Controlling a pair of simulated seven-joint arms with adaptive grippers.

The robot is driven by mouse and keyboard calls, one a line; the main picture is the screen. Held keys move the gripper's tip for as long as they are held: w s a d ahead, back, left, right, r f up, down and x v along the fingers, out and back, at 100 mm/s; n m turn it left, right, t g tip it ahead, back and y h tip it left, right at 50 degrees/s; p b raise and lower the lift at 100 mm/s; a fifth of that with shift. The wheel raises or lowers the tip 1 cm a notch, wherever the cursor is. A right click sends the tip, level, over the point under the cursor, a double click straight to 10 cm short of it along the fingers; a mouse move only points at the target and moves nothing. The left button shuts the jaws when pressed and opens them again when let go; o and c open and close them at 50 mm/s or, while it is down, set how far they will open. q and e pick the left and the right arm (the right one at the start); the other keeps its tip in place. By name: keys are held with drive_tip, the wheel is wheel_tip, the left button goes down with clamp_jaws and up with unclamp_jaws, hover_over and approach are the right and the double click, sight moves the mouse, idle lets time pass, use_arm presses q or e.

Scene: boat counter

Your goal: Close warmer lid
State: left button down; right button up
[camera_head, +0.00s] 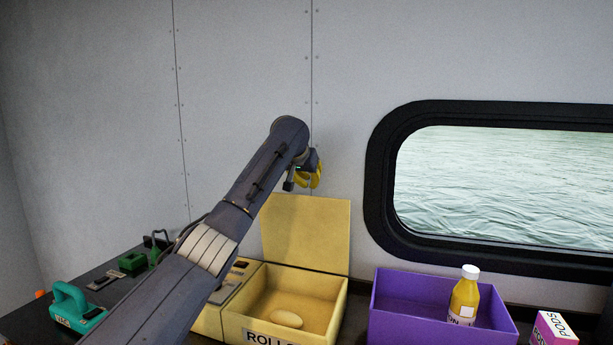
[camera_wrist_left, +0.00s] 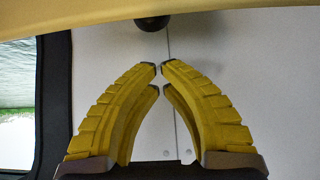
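The warmer is a yellow box labelled "ROLLS" (camera_head: 338,310) with an egg-shaped roll (camera_head: 287,319) inside. Its yellow lid (camera_head: 325,234) stands open, upright at the back by the wall. My left gripper (camera_head: 313,185) is above the lid's top edge, near the wall, and looks apart from it. In the left wrist view its yellow fingers (camera_wrist_left: 159,68) converge with their tips almost together and nothing between them. A yellow edge, apparently the lid (camera_wrist_left: 230,13), crosses the top of that view, with a dark round part (camera_wrist_left: 152,23) beside it. My right gripper is not in view.
A purple bin (camera_head: 420,322) holding a bottle with yellow contents (camera_head: 464,297) stands right of the warmer, with a pods box (camera_head: 553,330) beyond it. A teal device (camera_head: 75,307) and green items (camera_head: 132,261) lie at the left. A black-framed window (camera_head: 385,215) is in the wall.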

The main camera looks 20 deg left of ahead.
use_arm(q)
drive_tip(key=shift+s+f, duration=0.95)
drive_tip(key=shift+f, duration=0.3)
drive_tip(key=shift+s, duration=0.1)
idle(0.3)
